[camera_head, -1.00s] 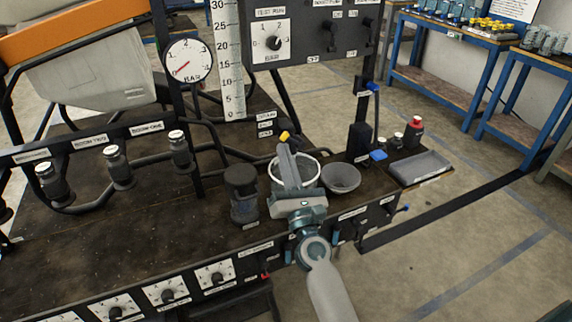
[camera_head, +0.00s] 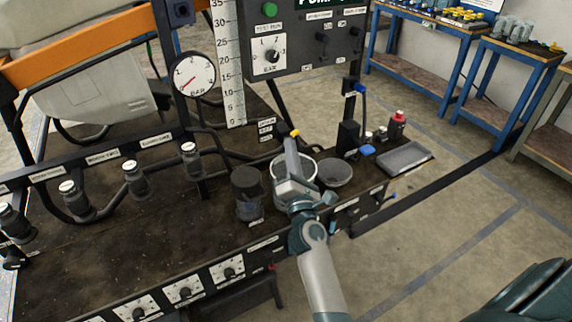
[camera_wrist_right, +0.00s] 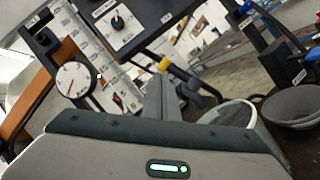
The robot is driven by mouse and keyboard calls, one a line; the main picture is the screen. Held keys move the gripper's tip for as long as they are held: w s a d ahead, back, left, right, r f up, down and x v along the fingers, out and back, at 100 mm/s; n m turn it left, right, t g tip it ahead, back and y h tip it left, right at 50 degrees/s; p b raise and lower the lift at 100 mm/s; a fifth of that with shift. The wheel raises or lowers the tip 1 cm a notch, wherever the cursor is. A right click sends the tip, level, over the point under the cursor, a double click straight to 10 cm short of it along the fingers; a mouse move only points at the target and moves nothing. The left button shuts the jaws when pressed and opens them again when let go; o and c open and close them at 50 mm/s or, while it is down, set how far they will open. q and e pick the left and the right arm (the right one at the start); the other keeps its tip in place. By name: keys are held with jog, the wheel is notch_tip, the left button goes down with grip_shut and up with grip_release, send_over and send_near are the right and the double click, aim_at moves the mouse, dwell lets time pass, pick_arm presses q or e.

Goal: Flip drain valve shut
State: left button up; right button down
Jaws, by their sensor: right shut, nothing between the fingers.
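My right gripper (camera_head: 290,145) reaches over the bench edge with its fingers shut and empty. It also shows in the right wrist view (camera_wrist_right: 160,95). A small yellow-tipped valve handle (camera_head: 295,133) is just beyond the fingertips; it shows in the wrist view (camera_wrist_right: 164,64) too. I cannot tell whether the fingers touch it. I cannot read which handle is labelled as the drain valve. The gripper hides part of a white-rimmed container (camera_head: 308,168). My left gripper is not in view.
A dark cylinder (camera_head: 248,195) stands left of the gripper, a grey bowl (camera_head: 335,172) to its right. A grey tray (camera_head: 404,158) and a red-capped bottle (camera_head: 398,122) are farther right. A gauge (camera_head: 194,76) and control panel (camera_head: 300,40) rise behind.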

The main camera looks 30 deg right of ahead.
pick_arm(q)
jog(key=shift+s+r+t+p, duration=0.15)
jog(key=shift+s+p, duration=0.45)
jog(key=shift+p, duration=0.1)
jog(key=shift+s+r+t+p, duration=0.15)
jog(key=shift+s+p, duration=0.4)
jog(key=shift+p, duration=0.15)
pick_arm(e)
jog(key=shift+d+r+m+g+h, duration=0.5)
jog(key=shift+d+r+m, duration=0.15)
jog(key=shift+m, duration=0.45)
